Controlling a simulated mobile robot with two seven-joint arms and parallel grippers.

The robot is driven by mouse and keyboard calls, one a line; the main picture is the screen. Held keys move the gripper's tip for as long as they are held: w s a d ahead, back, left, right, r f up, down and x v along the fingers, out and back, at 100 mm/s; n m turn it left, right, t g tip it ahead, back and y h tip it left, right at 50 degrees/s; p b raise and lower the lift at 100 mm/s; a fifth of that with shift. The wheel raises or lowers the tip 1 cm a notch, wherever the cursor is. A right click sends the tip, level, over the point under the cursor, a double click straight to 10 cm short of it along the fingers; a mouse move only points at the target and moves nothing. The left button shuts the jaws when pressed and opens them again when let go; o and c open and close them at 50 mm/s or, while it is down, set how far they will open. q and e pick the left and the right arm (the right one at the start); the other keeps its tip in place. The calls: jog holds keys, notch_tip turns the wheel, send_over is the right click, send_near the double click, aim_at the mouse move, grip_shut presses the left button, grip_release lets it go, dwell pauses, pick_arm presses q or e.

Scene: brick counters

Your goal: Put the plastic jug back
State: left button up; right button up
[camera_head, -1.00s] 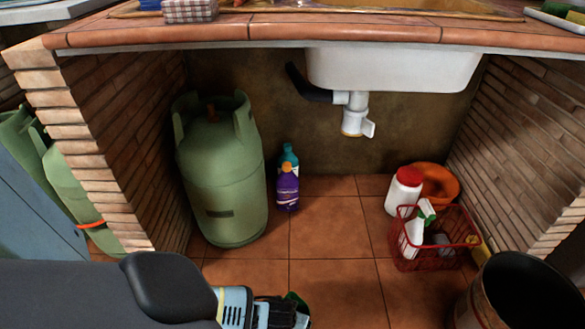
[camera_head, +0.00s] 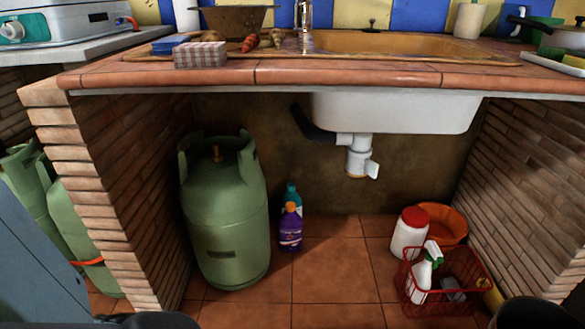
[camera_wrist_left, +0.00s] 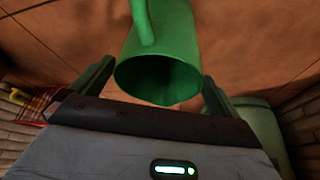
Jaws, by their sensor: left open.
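The green plastic jug (camera_wrist_left: 160,55) shows in the left wrist view, its dark open mouth facing the camera and its handle at the upper left. My left gripper (camera_wrist_left: 155,88) is open, one finger on each side of the jug. I cannot tell whether the fingers touch it. Neither the jug nor the left gripper shows in the head view; only dark parts of my arm show at its bottom left edge. My right gripper is in no view.
Under the sink stand a green gas cylinder (camera_head: 222,215), a purple bottle (camera_head: 290,230), a white red-lidded container (camera_head: 409,235), an orange bowl (camera_head: 445,221) and a red basket (camera_head: 437,308). Brick walls flank the space. The tiled floor (camera_head: 335,275) is clear in the middle.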

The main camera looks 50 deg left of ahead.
pick_arm(q)
jog(key=p+v, duration=0.6)
jog(key=v, duration=0.6)
jog(key=shift+p, duration=0.35)
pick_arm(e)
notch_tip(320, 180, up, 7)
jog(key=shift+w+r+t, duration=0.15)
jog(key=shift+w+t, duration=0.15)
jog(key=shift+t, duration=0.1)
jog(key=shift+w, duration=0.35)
